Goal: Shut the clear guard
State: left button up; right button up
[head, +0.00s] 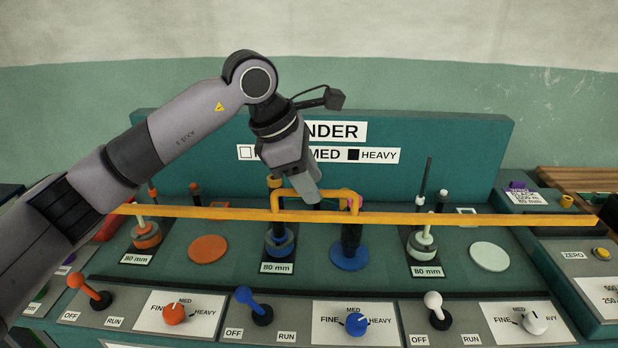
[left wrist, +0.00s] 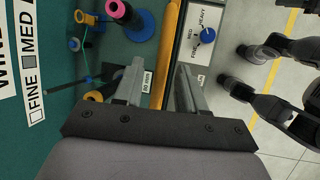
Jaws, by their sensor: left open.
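The clear guard shows mainly as a long orange-yellow bar (head: 400,217) running across the winder, in front of the spindles. Its clear sheet is hard to make out, and I cannot tell how far open it stands. A yellow U-shaped handle (head: 352,201) rises from the middle of the bar. My left gripper (head: 312,199) is open and points down at the handle, partly covering it. In the left wrist view the bar (left wrist: 173,45) shows between the spread fingers of the gripper (left wrist: 158,92); contact cannot be told. My right gripper does not show.
Orange, blue and white levers and dials line the front panel (head: 290,315). Behind the bar stand spindles and round discs, such as the blue disc (head: 350,258). The green sign board (head: 450,135) rises behind. A side unit (head: 585,262) stands at right.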

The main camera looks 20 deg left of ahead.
pick_arm(q)
jog(key=v, duration=0.7)
jog(key=shift+b, duration=0.45)
